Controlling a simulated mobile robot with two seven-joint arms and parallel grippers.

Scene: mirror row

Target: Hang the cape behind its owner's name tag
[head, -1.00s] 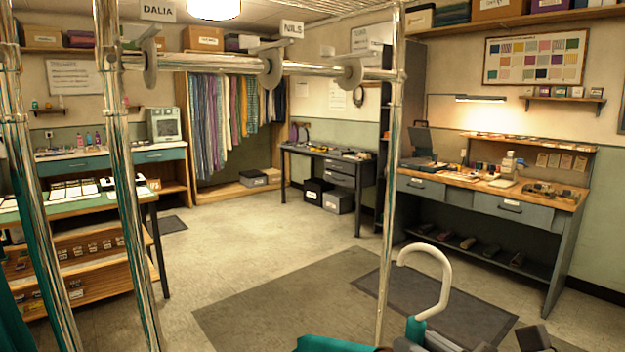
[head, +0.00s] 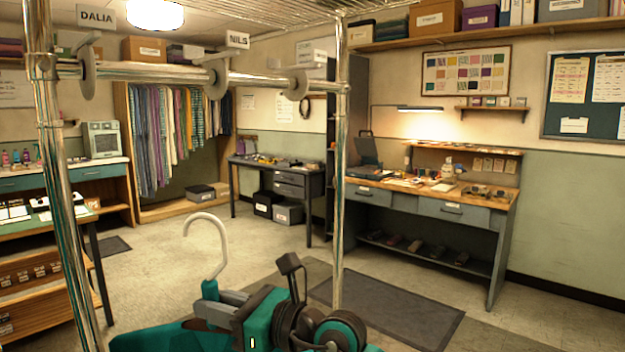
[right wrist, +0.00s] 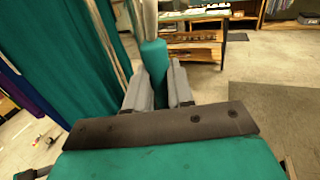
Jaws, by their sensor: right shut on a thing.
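My right gripper (head: 218,300) is shut on the teal neck of a hanger, whose white hook (head: 206,238) stands up above it, apart from the rail. Teal cloth, apparently the cape (head: 150,338), shows at the bottom edge of the head view. Teal folds also hang at the left of the right wrist view (right wrist: 65,60), beside the fingers. The chrome rail (head: 145,71) runs across the upper left, with round discs along it. A tag reads DALIA (head: 97,17), another NILS (head: 238,40); a third tag (head: 312,56) is too small to read. My left gripper is out of view.
Chrome uprights (head: 62,200) and (head: 339,180) hold the rail. A workbench (head: 440,195) stands at the right and a dark desk (head: 275,175) at the back. Striped cloths (head: 170,130) hang behind.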

